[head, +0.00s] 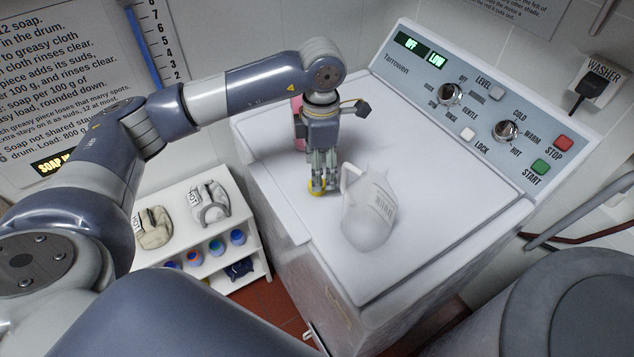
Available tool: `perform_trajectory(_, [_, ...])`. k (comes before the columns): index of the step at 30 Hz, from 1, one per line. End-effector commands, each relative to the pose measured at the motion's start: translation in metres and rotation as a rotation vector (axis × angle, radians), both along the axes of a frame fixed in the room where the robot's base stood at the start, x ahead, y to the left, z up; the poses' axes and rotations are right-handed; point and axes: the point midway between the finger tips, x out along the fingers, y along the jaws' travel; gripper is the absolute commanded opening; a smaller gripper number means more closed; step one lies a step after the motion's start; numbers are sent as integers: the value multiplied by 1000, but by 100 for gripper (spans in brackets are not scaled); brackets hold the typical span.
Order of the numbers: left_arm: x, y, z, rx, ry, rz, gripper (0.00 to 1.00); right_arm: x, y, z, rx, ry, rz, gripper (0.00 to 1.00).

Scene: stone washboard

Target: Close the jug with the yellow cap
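The white jug (369,222) is on the white washer top, with its handle toward the left and printed lettering on its side. Its pale colour blends with the washer, so I cannot tell its mouth clearly. The yellow cap (316,190) is left of the jug, at the washer's left part. My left gripper (324,188) points down at the cap, its fingertips at or just over it and covering part of it. I cannot tell whether the fingers grip the cap. My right gripper is not in view.
A pink item (297,122) stands behind my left gripper, mostly hidden. The washer's control panel (470,100) rises at the back. A white shelf (183,263) with bags and small coloured pots stands left of the washer. The washer top right of the jug is clear.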

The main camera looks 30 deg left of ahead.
Motion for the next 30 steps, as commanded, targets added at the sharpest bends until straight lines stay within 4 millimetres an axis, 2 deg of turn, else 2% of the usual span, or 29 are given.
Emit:
perform_trajectory(8, [0, 0, -1, 0, 0, 0, 56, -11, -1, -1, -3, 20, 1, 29])
perform_trajectory(14, [2, 4, -21, 1, 6, 1, 56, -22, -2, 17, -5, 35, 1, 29])
perform_trajectory(18, [3, 4, -42, 1, 4, 1, 56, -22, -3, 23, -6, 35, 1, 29])
perform_trajectory(21, [4, 4, -50, 0, 1, -1, 56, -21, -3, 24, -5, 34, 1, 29])
perform_trajectory(30, [4, 4, -53, 0, 0, -1, 56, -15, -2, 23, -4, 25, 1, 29])
